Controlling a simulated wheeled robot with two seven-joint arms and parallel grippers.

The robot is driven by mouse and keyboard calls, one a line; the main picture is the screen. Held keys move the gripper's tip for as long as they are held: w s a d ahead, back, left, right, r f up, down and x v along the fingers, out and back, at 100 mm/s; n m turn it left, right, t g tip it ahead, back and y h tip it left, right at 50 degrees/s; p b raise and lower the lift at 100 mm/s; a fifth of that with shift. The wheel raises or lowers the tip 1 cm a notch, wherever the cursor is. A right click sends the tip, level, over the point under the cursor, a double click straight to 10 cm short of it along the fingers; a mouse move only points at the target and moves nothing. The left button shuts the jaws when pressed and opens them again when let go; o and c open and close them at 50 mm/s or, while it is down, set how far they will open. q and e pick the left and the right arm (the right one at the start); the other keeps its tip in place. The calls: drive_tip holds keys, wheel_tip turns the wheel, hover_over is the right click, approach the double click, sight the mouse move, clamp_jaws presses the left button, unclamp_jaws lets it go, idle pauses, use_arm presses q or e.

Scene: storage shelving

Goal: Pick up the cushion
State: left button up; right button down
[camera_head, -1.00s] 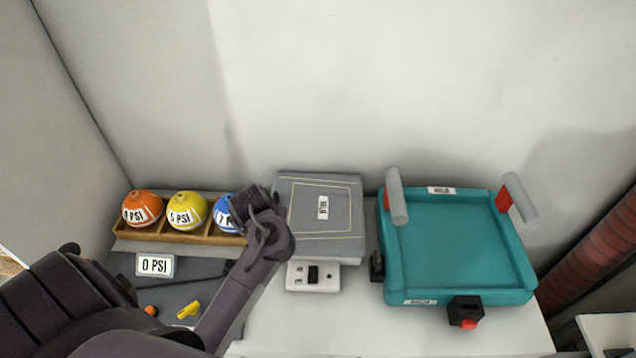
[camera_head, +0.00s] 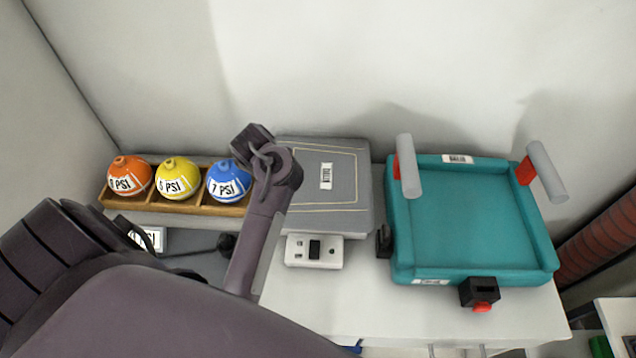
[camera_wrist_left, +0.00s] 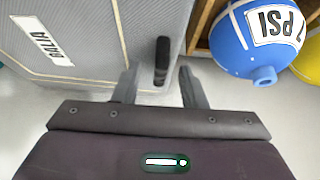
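A grey square pad (camera_head: 350,165) with thin yellow lines and a white label lies flat on the white surface, and looks most like the cushion, though I cannot be sure. It also shows at the upper left of the left wrist view (camera_wrist_left: 85,70). My left arm reaches in from the left, with its wrist at the pad's left edge in the head view. My left gripper (camera_wrist_left: 157,82) has its fingers apart. A dark upright handle (camera_wrist_left: 162,60) shows beside the pad, between and beyond the fingertips; contact is unclear. My right gripper is not in view.
A wooden tray (camera_head: 170,205) holds orange, yellow and blue (camera_head: 229,181) balls left of the arm. A white switch box (camera_head: 314,251) sits before the pad. A teal padded tray (camera_head: 470,225) with grey rollers stands to the right.

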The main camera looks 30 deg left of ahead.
use_arm(q)
drive_tip(key=shift+c, duration=0.5)
clamp_jaws()
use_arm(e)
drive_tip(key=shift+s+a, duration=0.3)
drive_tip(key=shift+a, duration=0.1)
use_arm(q)
drive_tip(key=shift+r, duration=0.1)
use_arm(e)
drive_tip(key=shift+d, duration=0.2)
